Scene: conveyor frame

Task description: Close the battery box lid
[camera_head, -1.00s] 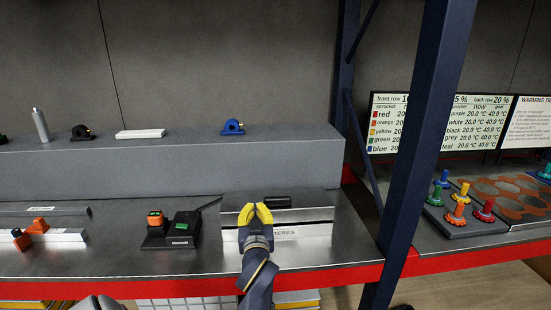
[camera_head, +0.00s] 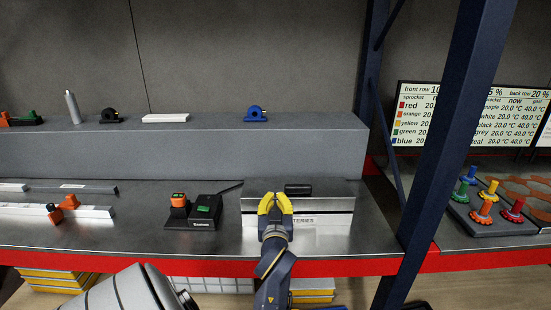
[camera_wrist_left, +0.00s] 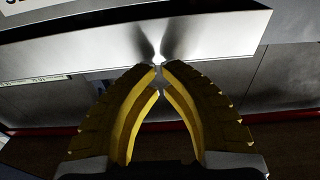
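The battery box (camera_head: 335,219) stands near the front of the steel shelf. It has a pale front with a partly covered label ending in "ERIES". Its grey lid (camera_head: 333,202) lies across the top, with a dark handle (camera_head: 298,190); I cannot tell whether it is fully flush. My left gripper (camera_head: 275,195) has yellow fingers and is in front of the box, overlapping its lid and label. In the left wrist view, its fingertips (camera_wrist_left: 160,67) meet at a bright metal face (camera_wrist_left: 215,40), with nothing visible between them. Contact is unclear. My right gripper is out of view.
A black charger (camera_head: 205,211) with an orange-topped piece (camera_head: 179,208) stands left of the box. A raised grey ledge (camera_head: 180,155) runs behind. A dark blue post (camera_head: 440,140) rises to the right. The shelf has a red front edge (camera_head: 200,266).

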